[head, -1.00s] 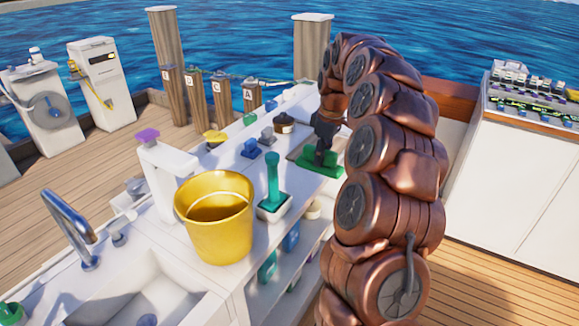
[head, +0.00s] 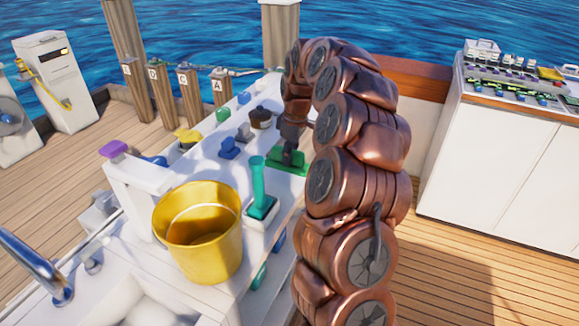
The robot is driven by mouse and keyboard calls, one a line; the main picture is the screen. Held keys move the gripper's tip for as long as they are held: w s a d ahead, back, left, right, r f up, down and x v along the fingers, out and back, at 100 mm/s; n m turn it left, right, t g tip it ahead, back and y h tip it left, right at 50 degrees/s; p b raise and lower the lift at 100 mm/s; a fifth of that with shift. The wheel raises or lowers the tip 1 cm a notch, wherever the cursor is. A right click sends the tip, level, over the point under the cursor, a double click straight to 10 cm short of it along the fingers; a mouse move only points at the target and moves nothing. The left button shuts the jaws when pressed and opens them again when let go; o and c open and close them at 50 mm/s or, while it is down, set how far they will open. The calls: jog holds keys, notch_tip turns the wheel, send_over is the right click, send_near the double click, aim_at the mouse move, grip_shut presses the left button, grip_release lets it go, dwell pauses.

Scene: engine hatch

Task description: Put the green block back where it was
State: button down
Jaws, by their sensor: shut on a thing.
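A green block (head: 287,160) lies at the far right part of the white counter, under the end of my arm. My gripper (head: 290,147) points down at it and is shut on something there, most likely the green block. The fingertips are small and dark, and the arm partly covers them. I cannot tell whether the block touches the counter. An upright green handle (head: 258,185) stands in a white holder nearer to me, apart from the gripper.
A yellow bucket (head: 199,235) stands on the counter (head: 130,230) in front. Blue, grey, dark and green knobs line the counter behind it. A sink and tap (head: 38,268) are at the lower left. A white cabinet (head: 500,165) stands right, with open deck between.

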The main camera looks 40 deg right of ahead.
jog(key=shift+f, duration=2.15)
jog(key=shift+f, duration=0.1)
jog(key=c, duration=0.9)
grip_release()
jog(key=r, duration=0.4)
jog(key=s+r, duration=0.1)
jog(key=r, duration=0.7)
jog(key=shift+s+d+r+b, duration=0.1)
jog(key=shift+s+d+b, duration=0.05)
jog(key=shift+d+b, duration=0.2)
